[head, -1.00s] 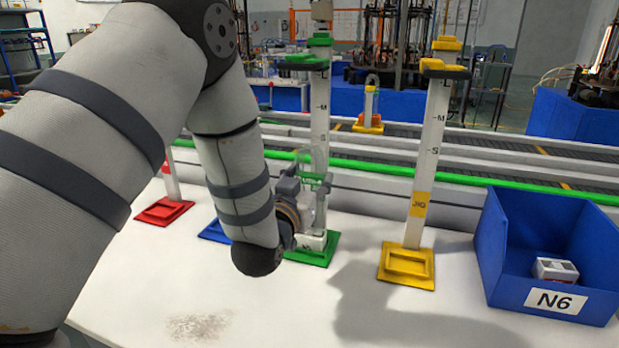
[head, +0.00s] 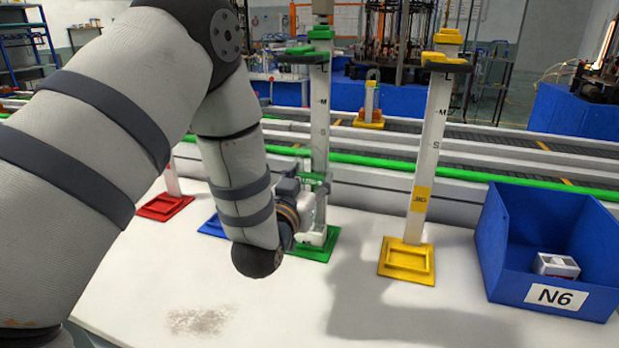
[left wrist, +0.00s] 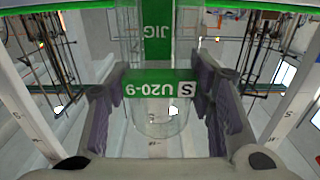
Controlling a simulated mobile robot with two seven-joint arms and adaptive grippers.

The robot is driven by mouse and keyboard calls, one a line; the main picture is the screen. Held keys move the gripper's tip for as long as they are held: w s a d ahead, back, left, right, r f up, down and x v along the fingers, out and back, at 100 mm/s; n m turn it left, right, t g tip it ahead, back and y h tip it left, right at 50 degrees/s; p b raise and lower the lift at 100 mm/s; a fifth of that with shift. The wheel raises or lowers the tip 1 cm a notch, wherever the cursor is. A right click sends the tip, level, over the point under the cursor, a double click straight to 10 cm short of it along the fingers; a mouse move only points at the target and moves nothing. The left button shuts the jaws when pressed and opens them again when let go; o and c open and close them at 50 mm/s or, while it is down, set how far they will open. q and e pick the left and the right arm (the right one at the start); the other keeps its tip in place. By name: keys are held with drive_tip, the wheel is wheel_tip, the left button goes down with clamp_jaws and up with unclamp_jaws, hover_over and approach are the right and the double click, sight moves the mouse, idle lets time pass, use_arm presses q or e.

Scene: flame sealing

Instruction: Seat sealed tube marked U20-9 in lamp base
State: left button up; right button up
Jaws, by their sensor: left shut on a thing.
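A clear glass tube (left wrist: 155,124) with a green label reading U20-9 and S is between the purple finger pads of my left gripper (left wrist: 163,101) in the left wrist view. Its rounded end and label appear inverted there, like the JIG mark behind. In the head view my left gripper (head: 314,190) is at the lower part of the green-footed jig stand (head: 320,115), mostly hidden by my arm. The tube is hardly visible in that view. A white block with dark openings (head: 556,265) lies in the blue bin; I cannot tell if it is the lamp base.
A conveyor (head: 480,153) runs behind. The front middle of the white table (head: 290,310) is clear.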

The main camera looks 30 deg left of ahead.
use_arm(q)
drive_tip(key=o, duration=1.2)
drive_tip(key=shift+o, duration=0.2)
drive_tip(key=v, duration=0.7)
drive_tip(key=shift+s, duration=0.3)
